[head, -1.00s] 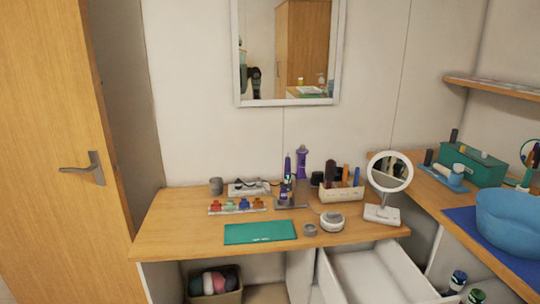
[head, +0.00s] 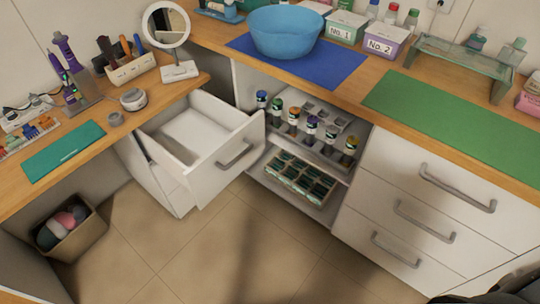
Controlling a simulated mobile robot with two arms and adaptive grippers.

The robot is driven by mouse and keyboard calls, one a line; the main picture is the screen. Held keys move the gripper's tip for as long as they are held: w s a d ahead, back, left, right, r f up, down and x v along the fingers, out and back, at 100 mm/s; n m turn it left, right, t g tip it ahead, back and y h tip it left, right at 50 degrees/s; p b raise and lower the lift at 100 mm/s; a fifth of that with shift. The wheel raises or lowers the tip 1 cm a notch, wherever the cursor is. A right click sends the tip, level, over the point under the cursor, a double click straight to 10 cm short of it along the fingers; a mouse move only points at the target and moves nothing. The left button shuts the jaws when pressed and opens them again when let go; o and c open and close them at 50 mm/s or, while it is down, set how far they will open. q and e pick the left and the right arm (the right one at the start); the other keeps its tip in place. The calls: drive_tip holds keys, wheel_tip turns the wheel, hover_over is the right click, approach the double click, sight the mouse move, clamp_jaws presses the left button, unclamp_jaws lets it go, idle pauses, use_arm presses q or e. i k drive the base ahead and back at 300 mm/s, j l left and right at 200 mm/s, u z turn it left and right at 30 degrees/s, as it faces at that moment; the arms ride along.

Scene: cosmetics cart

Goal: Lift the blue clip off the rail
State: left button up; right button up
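The blue clip (head: 31,132) sits on the clip rail (head: 40,137) at the far left edge of the head view. It is small in the picture, between a green clip (head: 15,141) and an orange clip (head: 44,123). The rail lies on the wooden counter behind the teal mat (head: 63,150), its left end at the picture's edge.
An open white drawer (head: 228,160) juts out below the round mirror (head: 166,26). A pull-out shelf with several bottles (head: 311,127) stands right of it. A bin (head: 72,231) is under the counter. The tiled floor (head: 235,250) is clear in the middle.

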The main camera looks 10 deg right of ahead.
sight(29, 130)
drive_tip(key=u, duration=1.25)
